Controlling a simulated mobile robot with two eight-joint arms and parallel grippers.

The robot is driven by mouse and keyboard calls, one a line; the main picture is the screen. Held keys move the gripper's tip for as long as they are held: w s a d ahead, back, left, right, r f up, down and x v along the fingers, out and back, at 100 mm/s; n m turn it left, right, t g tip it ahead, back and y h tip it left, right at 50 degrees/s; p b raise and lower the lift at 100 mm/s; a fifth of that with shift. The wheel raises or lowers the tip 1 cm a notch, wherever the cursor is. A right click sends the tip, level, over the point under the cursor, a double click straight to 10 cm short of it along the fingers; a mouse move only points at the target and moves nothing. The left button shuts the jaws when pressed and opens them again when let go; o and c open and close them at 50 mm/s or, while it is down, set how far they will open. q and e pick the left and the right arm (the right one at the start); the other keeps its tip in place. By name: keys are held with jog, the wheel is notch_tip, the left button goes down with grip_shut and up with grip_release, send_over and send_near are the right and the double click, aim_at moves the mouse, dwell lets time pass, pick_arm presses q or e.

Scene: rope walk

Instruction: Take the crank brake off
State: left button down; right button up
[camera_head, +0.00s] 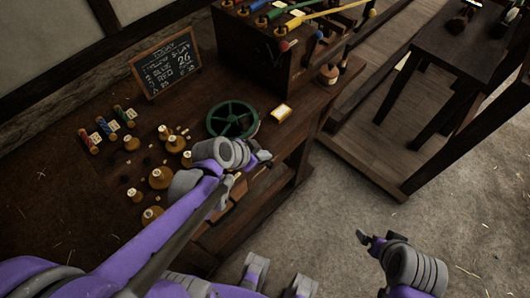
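A dark wooden machine block (262,62) stands at the back of the workbench, with coloured strands and knobs on its top and front. A green spoked wheel (232,119) lies on the bench in front of it. I cannot make out which part is the crank brake. My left gripper (263,157) is over the bench's front edge, just below and right of the wheel, apparently holding nothing. My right gripper (366,238) is over the floor at lower right, away from the bench, with nothing visible in it. Both grippers' fingers are too small to read.
A chalkboard (165,64) stands at the bench's back left. Several weights (161,178) and coloured spools (107,129) cover the left part. A cream block (281,113) lies right of the wheel. A dark stool-like table (464,45) stands at upper right. The floor (430,225) is clear.

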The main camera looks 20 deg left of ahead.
pick_arm(q)
jog(key=shift+s+f, duration=0.2)
jog(key=shift+s, duration=0.05)
jog(key=w+d+r+p, duration=0.2)
jog(key=w+r, duration=0.1)
jog(key=s+a+r+p, duration=0.1)
jog(key=s+a+r, duration=0.2)
jog(key=s+r, duration=0.2)
jog(key=shift+s+a+r+p, duration=0.25)
jog(key=shift+s+r+p, duration=0.1)
jog(key=shift+s, duration=0.7)
jog(key=shift+f, duration=0.1)
